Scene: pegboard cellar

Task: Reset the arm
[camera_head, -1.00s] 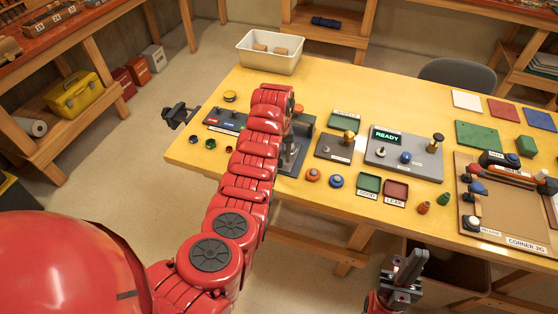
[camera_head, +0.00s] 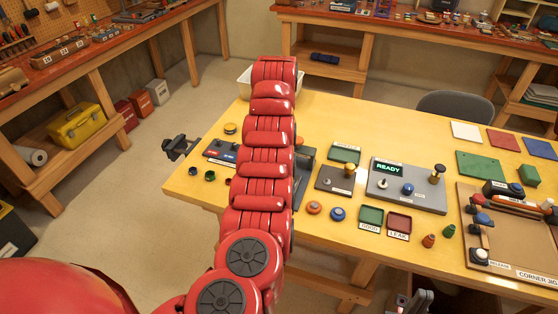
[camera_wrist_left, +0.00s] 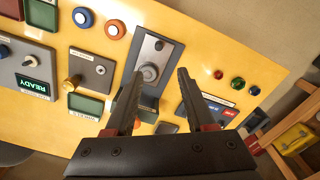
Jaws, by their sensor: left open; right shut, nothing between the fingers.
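My left arm reaches over the yellow table (camera_head: 340,112) and hides its own gripper in the head view. In the left wrist view my left gripper (camera_wrist_left: 160,84) is open, with its fingers apart and nothing held. In the head view my arm hides most of this plate (camera_head: 304,172). My right gripper (camera_head: 416,299) shows only in part at the bottom edge, shut and empty, in front of the table.
A grey panel (camera_head: 425,198) with a lit READY display, green and red trays (camera_head: 371,215) and a corner jig (camera_head: 510,264) fill the table's right side. A white bin (camera_head: 243,80) stands behind my left arm. A clamp (camera_head: 180,147) sits at the left edge.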

